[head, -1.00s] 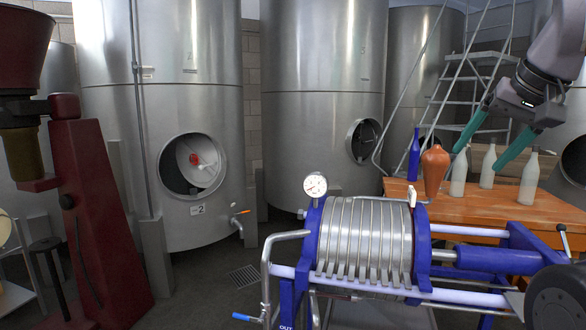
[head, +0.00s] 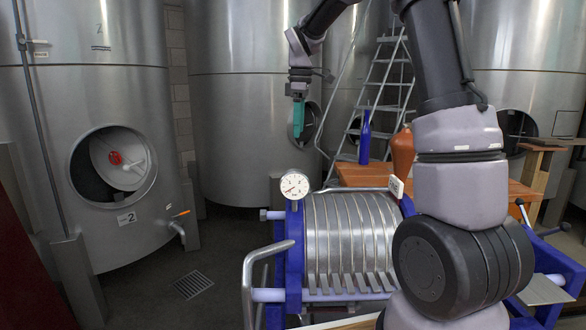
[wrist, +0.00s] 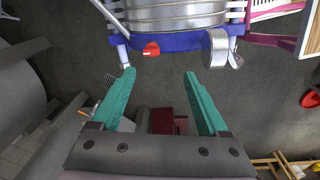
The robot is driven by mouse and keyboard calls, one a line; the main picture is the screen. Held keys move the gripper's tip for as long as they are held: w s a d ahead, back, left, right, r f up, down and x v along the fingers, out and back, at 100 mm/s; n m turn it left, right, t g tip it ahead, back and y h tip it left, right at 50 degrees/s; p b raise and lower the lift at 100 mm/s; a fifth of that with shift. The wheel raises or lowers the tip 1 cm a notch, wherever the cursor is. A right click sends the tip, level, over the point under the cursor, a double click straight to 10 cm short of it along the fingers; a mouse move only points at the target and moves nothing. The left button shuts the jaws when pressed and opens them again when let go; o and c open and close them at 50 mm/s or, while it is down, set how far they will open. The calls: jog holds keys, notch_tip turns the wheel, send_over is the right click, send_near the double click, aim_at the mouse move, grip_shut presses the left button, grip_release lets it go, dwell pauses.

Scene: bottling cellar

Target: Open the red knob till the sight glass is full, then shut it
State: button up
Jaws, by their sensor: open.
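A small red knob (wrist: 151,49) shows in the wrist view at the edge of the press's blue frame (wrist: 180,40), beyond and between my fingertips. I cannot pick this knob out in the head view. My gripper (head: 298,118) is open and empty, its teal fingers pointing down, high behind the press in the head view. In the wrist view my gripper (wrist: 159,76) has its two fingers wide apart with nothing between them. A red round part (head: 115,157) sits in the open hatch of the left tank. I cannot make out a sight glass.
The ribbed press (head: 345,240) with a round dial gauge (head: 295,186) stands in front. A wooden table (head: 350,174) behind it holds a blue bottle (head: 365,138) and an orange-brown vessel (head: 402,152). Steel tanks stand behind. Dark floor is free left of the press.

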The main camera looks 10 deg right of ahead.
jog(key=w+f, duration=0.1)
jog(key=f, duration=0.3)
jog(key=w+f+n, duration=0.1)
jog(key=f, duration=0.4)
jog(key=w+f+n, duration=0.1)
jog(key=f, duration=0.3)
jog(key=shift+a+f+g, duration=0.35)
jog(key=shift+f+g, duration=0.05)
grip_shut()
